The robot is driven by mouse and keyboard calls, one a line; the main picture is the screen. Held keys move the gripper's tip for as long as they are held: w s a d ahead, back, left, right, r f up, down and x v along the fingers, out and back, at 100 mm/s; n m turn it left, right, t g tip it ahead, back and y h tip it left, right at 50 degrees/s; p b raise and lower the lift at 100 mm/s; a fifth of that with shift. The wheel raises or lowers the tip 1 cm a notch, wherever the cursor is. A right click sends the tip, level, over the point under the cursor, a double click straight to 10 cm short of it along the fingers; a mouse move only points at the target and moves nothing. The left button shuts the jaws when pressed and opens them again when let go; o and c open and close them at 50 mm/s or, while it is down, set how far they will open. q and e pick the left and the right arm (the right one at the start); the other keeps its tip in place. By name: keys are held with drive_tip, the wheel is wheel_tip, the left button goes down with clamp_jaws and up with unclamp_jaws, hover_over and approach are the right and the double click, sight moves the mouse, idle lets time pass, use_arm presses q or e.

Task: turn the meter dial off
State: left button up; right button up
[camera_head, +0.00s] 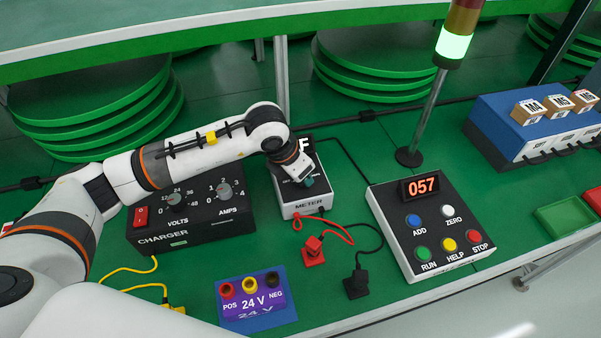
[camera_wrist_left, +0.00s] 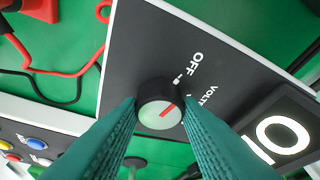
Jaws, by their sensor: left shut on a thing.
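The meter (camera_head: 300,207) is a small light box with a black face, on the green bench behind the plugs. My left gripper (camera_head: 302,181) reaches down over it and hides much of its face. In the left wrist view, the teal fingers of my left gripper (camera_wrist_left: 160,112) are shut on the sides of the round black meter dial (camera_wrist_left: 158,92). Its pale cap has a red pointer line slanting to the upper right. The OFF mark is above right of the dial, with a VOLTS mark below it. The lit display (camera_wrist_left: 283,135) is partly cut off. My right gripper is not in view.
The charger (camera_head: 190,215) stands left of the meter. A button box (camera_head: 430,225) reading 057 is to the right, with a lamp pole (camera_head: 425,120) behind it. Red (camera_head: 313,252) and black (camera_head: 356,284) plugs and a 24 V block (camera_head: 257,318) lie in front.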

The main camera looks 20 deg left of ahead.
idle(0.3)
use_arm(q)
drive_tip(key=o, duration=1)
drive_tip(key=shift+c, duration=0.2)
drive_tip(key=b+v, duration=0.1)
drive_tip(key=v, duration=1.1)
